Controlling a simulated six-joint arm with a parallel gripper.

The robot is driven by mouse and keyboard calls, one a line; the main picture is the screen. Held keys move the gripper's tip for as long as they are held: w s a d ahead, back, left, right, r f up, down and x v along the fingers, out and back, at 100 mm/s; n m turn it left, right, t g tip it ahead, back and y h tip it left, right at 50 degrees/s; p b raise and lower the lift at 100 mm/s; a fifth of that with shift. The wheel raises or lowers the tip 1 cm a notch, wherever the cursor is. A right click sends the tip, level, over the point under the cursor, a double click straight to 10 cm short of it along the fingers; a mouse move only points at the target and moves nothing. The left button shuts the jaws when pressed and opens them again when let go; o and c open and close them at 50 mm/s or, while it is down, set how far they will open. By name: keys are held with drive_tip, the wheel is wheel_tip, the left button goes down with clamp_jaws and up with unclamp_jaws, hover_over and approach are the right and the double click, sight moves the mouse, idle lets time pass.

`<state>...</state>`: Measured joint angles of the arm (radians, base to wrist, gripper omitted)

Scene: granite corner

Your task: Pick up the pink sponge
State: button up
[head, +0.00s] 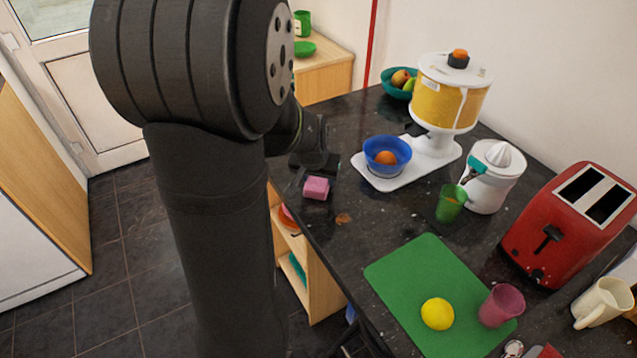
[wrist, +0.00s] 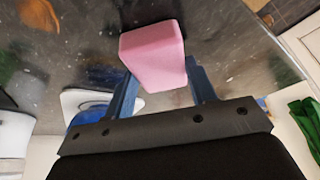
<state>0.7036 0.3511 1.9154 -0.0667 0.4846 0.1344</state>
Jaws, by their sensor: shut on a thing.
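The pink sponge (head: 316,188) shows in the head view at the left edge of the dark counter, just below my gripper (head: 314,172). In the wrist view the sponge (wrist: 153,55) sits between the two blue fingers of my gripper (wrist: 160,80). The gripper is shut on it. The sponge is a small block with its far end sticking out past the fingertips. I cannot tell from the head view whether it touches the counter or hangs just above it.
A blue bowl with an orange (head: 387,157) stands on a white tray (head: 408,178) to the right. A green cup (head: 450,204), white juicer (head: 490,180), red toaster (head: 570,225) and green mat (head: 420,280) are farther right. The counter (head: 335,260) drops off at its left edge.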

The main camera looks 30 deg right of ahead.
sight(319, 181)
drive_tip(key=shift+r, duration=0.15)
drive_tip(key=shift+c, duration=0.3)
wheel_tip(319, 181, up, 4)
drive_tip(key=shift+s+r, duration=0.1)
drive_tip(key=shift+r, duration=0.05)
drive_tip(key=s+d+r, duration=0.4)
drive_tip(key=s+r, duration=0.2)
drive_tip(key=s, duration=0.5)
drive_tip(key=shift+r, duration=0.2)
drive_tip(key=shift+w, duration=0.1)
